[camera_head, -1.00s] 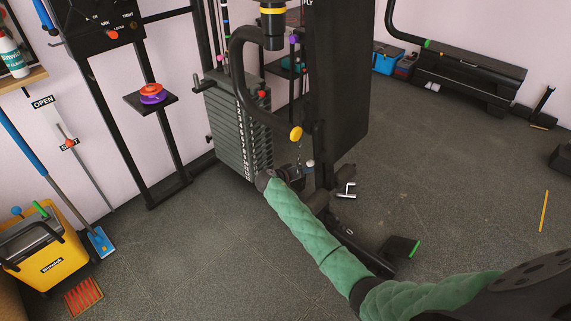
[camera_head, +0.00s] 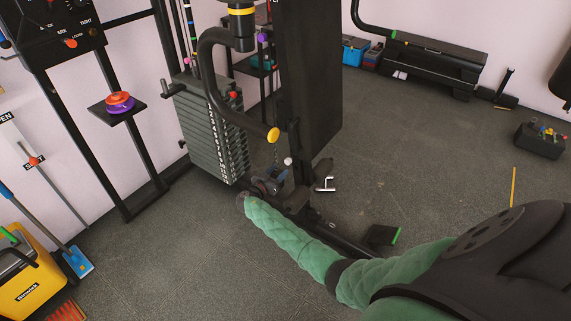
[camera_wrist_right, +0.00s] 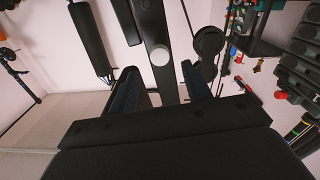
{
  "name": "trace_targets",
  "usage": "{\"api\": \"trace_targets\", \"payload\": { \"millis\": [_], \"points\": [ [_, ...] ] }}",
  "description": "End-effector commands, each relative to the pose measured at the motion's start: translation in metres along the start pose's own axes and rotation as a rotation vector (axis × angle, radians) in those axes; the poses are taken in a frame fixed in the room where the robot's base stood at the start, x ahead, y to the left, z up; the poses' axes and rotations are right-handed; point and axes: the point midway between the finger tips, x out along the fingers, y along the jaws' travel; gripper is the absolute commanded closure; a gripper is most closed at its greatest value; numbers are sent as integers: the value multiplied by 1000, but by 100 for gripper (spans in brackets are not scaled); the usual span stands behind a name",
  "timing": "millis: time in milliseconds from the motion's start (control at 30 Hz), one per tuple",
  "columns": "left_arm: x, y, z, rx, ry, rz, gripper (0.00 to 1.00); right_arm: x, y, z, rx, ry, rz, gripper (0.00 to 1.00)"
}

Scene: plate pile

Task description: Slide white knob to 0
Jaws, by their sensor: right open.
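The white knob (camera_head: 288,161) is small and round, low on the black exercise machine just right of the weight stack. In the right wrist view the white knob (camera_wrist_right: 160,55) sits on a dark bar, centred ahead of the gap between my fingers. My right gripper (camera_head: 272,180) is low beside the machine, just below and left of the knob. In the right wrist view my right gripper (camera_wrist_right: 160,75) is open, its two dark fingers apart with nothing gripped. Contact with the knob is not visible. Any scale marking 0 is not readable. My left gripper is not in view.
The weight stack (camera_head: 212,132) stands left of my gripper. A curved black arm with a yellow knob (camera_head: 273,135) hangs above it. A metal handle (camera_head: 325,184) sticks out at the right. The floor (camera_head: 420,185) to the right is mostly clear.

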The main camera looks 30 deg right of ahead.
Motion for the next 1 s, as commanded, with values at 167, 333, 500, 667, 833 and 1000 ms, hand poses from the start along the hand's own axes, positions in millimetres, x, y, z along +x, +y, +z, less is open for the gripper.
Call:
{"api": "trace_targets", "payload": {
  "millis": [167,333,500,667,833,1000],
  "points": [
    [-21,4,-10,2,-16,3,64,27,0,-3,-2,1,1,51],
    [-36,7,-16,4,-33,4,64,50,0,-2,-2,0,1,51],
    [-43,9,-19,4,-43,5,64,61,0,-1,-2,-1,1,51],
    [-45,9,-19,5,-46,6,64,63,0,-1,-1,-1,0,51],
    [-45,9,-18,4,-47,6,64,63,0,-1,-1,-1,0,53],
    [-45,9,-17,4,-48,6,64,63,0,-1,-2,-1,0,87]
  ]
}}
